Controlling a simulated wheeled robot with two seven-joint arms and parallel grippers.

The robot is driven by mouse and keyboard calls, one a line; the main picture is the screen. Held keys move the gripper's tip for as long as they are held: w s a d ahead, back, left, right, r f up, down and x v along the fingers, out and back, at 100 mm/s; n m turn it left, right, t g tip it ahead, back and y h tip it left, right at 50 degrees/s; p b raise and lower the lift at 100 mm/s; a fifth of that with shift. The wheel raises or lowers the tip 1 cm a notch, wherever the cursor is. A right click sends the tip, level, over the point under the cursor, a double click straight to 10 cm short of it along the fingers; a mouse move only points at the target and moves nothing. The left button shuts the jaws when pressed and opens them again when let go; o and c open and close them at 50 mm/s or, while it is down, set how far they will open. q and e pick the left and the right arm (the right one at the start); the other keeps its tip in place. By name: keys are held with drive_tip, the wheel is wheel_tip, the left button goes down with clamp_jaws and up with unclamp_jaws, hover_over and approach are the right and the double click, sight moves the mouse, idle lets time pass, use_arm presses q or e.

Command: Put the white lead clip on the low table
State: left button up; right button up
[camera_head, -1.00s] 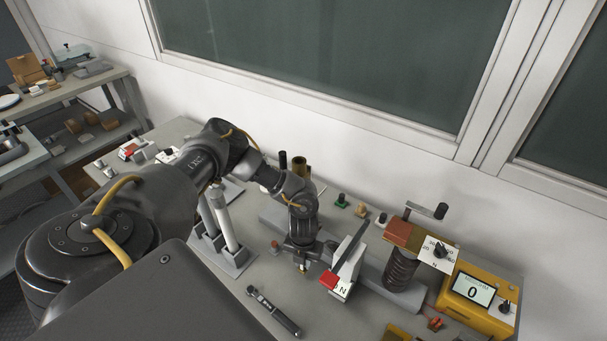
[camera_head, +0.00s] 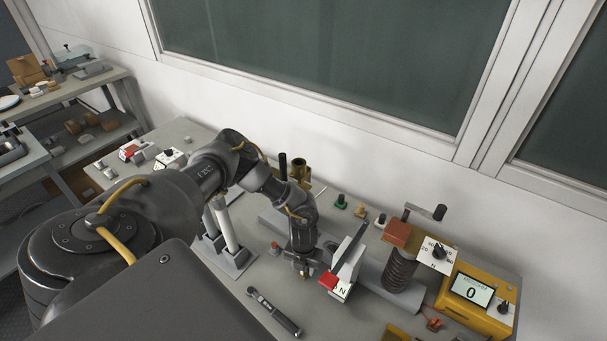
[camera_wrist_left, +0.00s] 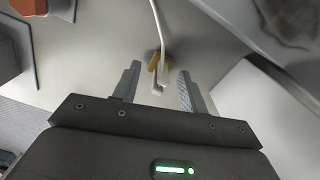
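The white lead clip (camera_wrist_left: 158,87) shows in the left wrist view, with a white lead running up from it and a tan-yellow piece behind it. My left gripper (camera_wrist_left: 158,92) is open, its two fingers apart on either side of the clip with gaps visible. In the head view my left gripper (camera_head: 303,271) points down close above the grey bench, left of a red-and-white switch block; the clip is hardly visible there. A light-topped table (camera_head: 32,160) stands at the far left; I cannot tell whether it is the low table. My right gripper is not in view.
The switch block (camera_head: 341,287) with its raised lever stands close to the gripper. A coil (camera_head: 399,270) and a yellow meter (camera_head: 478,296) are further right. Upright white tubes (camera_head: 226,225) stand to the left.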

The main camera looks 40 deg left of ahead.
use_arm(q)
drive_tip(key=shift+r, duration=0.4)
wheel_tip(320, 180, up, 12)
drive_tip(key=b, duration=0.1)
drive_tip(key=shift+f, duration=0.2)
idle(0.5)
